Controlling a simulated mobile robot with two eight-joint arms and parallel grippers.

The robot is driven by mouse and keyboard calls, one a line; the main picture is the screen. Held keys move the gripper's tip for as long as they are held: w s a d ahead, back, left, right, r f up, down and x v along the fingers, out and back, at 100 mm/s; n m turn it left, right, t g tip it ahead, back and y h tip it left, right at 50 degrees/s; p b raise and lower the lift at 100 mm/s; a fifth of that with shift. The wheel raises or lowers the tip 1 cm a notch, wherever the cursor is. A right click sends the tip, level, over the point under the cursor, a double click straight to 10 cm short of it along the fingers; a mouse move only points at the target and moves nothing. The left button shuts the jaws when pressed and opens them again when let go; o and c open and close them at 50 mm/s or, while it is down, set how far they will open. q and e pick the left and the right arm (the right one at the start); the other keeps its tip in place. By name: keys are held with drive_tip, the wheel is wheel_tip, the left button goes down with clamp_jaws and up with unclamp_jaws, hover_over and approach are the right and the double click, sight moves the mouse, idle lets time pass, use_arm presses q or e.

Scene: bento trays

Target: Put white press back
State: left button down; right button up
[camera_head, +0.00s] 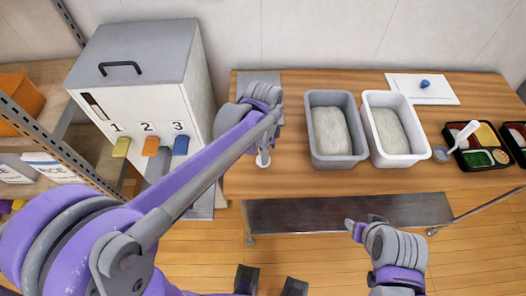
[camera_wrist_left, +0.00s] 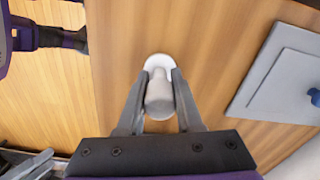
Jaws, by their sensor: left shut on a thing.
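The white press (camera_wrist_left: 160,65) is a pale handle on a round white disc. In the left wrist view it sits between the two fingers of my left gripper (camera_wrist_left: 160,98), which is shut on its handle. In the head view the press (camera_head: 263,162) shows as a small white shape at the front left edge of the wooden table (camera_head: 300,182), below my left wrist. I cannot tell if its disc touches the table. My right arm's end (camera_head: 375,235) is in front of the table; its fingers are not clear.
A grey plate (camera_wrist_left: 285,75) lies behind the press. A grey tub (camera_head: 315,110) and a white tub (camera_head: 375,115) hold rice. A white lid (camera_head: 440,92) and bento trays (camera_head: 455,135) are farther right. A numbered dispenser (camera_head: 140,85) stands at left.

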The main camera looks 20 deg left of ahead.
use_arm(q)
drive_tip(key=shift+f, duration=0.15)
drive_tip(key=c, duration=0.6)
unclamp_jaws()
